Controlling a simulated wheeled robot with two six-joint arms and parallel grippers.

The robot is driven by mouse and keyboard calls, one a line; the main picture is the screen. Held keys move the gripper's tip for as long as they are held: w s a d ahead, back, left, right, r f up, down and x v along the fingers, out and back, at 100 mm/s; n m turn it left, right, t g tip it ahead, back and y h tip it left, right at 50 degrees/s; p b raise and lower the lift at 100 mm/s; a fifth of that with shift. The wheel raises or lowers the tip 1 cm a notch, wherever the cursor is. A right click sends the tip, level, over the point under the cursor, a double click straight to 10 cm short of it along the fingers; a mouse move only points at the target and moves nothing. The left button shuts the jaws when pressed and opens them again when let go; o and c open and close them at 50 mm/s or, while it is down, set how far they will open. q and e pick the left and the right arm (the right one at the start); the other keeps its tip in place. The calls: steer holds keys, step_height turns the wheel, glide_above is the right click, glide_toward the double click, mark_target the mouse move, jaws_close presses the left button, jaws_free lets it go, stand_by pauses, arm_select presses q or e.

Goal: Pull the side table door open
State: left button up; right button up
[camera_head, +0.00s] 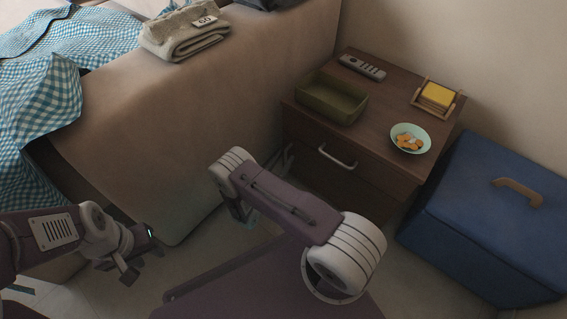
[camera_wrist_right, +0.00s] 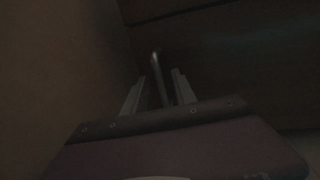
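The wooden side table (camera_head: 375,120) stands against the wall, with a drawer and its metal handle (camera_head: 338,158) at the front. Its lower front, below the drawer, is mostly hidden by my right arm in the head view. In the right wrist view the dark door panel (camera_wrist_right: 225,55) fills the upper right, and a metal bar handle (camera_wrist_right: 158,78) stands out from it. My right gripper (camera_wrist_right: 159,92) has its fingers apart, one on each side of this handle, with gaps visible. My left gripper (camera_head: 137,264) is empty at lower left, fingers apart, away from the table.
A green tray (camera_head: 333,112), a remote (camera_head: 362,67), a bowl of snacks (camera_head: 410,139) and a holder with yellow notes (camera_head: 437,96) sit on the tabletop. A blue box (camera_head: 500,215) stands close right. The sofa (camera_head: 235,95) is close on the left.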

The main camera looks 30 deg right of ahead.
jaws_close()
stand_by(1.4)
